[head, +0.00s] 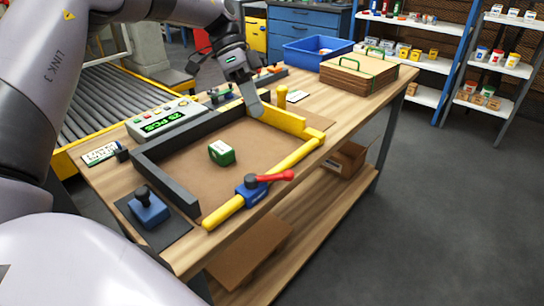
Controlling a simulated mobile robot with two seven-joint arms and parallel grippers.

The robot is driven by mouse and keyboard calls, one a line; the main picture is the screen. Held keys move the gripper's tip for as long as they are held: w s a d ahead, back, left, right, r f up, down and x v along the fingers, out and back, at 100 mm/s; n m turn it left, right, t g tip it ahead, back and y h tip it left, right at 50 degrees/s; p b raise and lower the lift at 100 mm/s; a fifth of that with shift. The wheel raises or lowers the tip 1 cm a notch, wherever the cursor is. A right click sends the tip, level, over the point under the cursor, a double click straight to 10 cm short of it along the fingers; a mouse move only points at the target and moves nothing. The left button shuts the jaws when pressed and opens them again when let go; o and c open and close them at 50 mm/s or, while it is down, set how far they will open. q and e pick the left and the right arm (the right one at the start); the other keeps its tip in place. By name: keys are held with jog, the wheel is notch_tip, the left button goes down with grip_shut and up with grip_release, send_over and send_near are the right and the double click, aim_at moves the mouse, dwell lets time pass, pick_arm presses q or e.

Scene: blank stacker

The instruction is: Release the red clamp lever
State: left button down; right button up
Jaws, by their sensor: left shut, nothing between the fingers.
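The red clamp lever (275,177) sits on a blue clamp body (250,192) on the yellow front rail (224,209) of the stacker frame. The lever points to the right, roughly along the rail. My left gripper (256,110) is shut and empty, pointing down at the far side of the frame, by the yellow block at the back right corner. It is well apart from the lever. Whether its tips touch the yellow block I cannot tell. My right gripper does not show.
A green and white box (221,153) stands inside the dark frame (160,175). A counter with a green display (163,120) is behind it on the left. A blue stamp-like tool (148,207) stands at the front left. Strapped brown sheets (358,76) and a blue bin (317,50) are at the back.

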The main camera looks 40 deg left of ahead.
aim_at(269, 178)
pick_arm(q)
jog(key=x, duration=0.9)
jog(key=shift+s+d, duration=0.2)
jog(key=shift+s, duration=0.15)
jog(key=shift+s+d+f, duration=0.2)
jog(key=shift+s+d, duration=0.3)
jog(key=shift+s, duration=0.1)
jog(key=shift+s+d+f, duration=0.2)
jog(key=shift+s+d, duration=0.3)
jog(key=shift+s, duration=0.1)
